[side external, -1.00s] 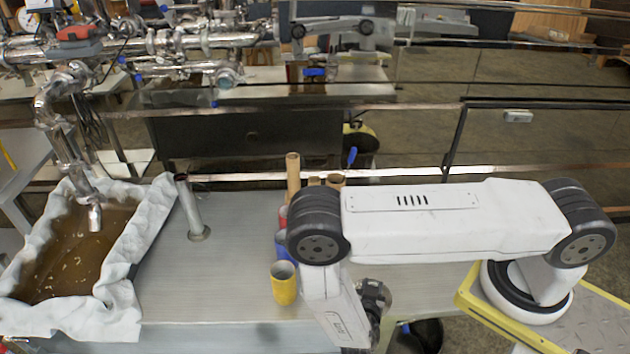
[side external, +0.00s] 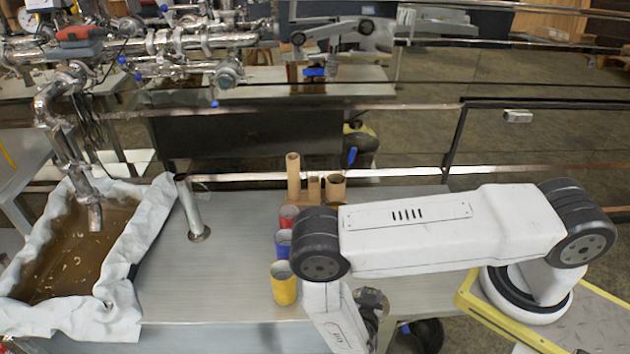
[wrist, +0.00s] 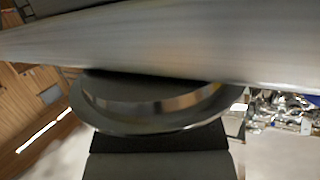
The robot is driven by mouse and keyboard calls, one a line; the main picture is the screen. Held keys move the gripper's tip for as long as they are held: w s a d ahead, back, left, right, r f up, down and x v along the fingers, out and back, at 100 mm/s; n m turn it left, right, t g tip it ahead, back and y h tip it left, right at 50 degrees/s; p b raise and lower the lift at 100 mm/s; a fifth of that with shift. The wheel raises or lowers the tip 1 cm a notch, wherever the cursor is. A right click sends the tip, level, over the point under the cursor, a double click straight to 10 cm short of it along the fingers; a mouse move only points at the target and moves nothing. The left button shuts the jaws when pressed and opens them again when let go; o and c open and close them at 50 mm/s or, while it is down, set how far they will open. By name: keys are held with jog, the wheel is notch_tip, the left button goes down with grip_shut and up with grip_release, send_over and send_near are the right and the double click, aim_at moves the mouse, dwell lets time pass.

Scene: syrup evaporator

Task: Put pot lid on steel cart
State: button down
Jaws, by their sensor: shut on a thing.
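The pot lid (wrist: 150,112) is a round, shiny metal disc with a raised rim, in the middle of the wrist view. My gripper (wrist: 160,142) shows below it as a dark pad and grey body, shut on the lid. The grip point itself is hidden behind the lid. A broad, blurred grey metal surface crosses the top of the wrist view, close to the lid; I cannot tell if they touch. In the side view the flat steel top (side external: 225,265) looks like the steel cart. There my gripper and the lid are out of sight below my arm.
Yellow (side external: 283,284), blue (side external: 283,243) and red (side external: 288,216) cups stand beside my arm. Brown cylinders (side external: 293,178) stand behind them. A steel pipe (side external: 192,210) rises from the top, left of centre. A cloth-lined basin (side external: 128,300) is at left. The top between pipe and cups is clear.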

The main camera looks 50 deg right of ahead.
jog(key=shift+c, duration=2.2)
grip_release()
jog(key=shift+r, duration=0.15)
jog(key=v, duration=1.2)
